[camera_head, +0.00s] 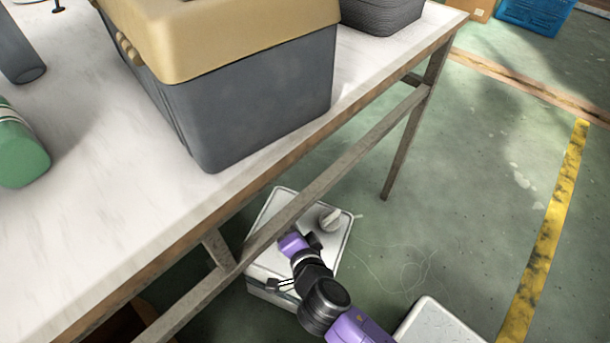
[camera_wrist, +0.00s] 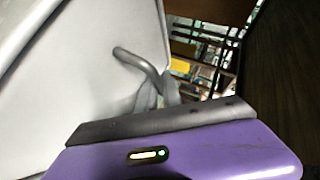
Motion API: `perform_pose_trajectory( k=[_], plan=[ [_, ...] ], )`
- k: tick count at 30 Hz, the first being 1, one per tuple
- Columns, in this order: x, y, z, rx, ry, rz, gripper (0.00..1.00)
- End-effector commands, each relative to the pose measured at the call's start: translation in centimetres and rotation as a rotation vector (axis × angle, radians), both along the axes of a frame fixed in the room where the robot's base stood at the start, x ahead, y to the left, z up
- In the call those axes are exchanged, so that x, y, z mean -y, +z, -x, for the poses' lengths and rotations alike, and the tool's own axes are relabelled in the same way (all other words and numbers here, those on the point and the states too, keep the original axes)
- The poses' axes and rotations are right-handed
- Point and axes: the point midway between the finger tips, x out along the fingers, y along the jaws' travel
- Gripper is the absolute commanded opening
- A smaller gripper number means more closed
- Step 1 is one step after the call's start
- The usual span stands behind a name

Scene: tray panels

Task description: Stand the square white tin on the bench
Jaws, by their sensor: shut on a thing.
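The square white tin (camera_head: 272,212) is low beside the bench's near side, below the top. It has a pale round knob on its upper face. The bench's lower rail crosses in front of part of it. I cannot tell whether it touches the floor. My gripper (camera_head: 292,243) is at the tin, and my arm covers part of it. In the wrist view the tin's pale face (camera_wrist: 95,75) fills the left. A bent grey bar stands out from it, and my gripper (camera_wrist: 155,95) is shut there; the exact contact is unclear. The bench (camera_head: 95,205) has a whitish top.
On the bench stand a large grey box with a tan lid (camera_head: 255,100), a green cylinder (camera_head: 18,150), a dark grey cylinder (camera_head: 20,55) and a dark basket (camera_head: 380,15). Bare top lies between the green cylinder and the box. A bench leg (camera_head: 412,140) stands to the right.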

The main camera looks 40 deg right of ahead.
Motion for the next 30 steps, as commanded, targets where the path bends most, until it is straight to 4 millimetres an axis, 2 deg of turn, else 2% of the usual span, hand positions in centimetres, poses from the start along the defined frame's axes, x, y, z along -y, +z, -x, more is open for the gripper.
perform_pose_trajectory(
  k=[1, 12, 22, 30],
  plan=[
    [-0.3, 0.5, -0.9, 0.011, 0.032, 0.004, 0.00],
    [-2.8, 0.6, -4.8, 0.012, 0.229, 0.003, 0.00],
    [-4.6, 0.6, -7.5, 0.014, 0.367, 0.003, 0.00],
    [-5.3, 0.5, -8.9, 0.010, 0.437, 0.004, 0.00]
  ],
)
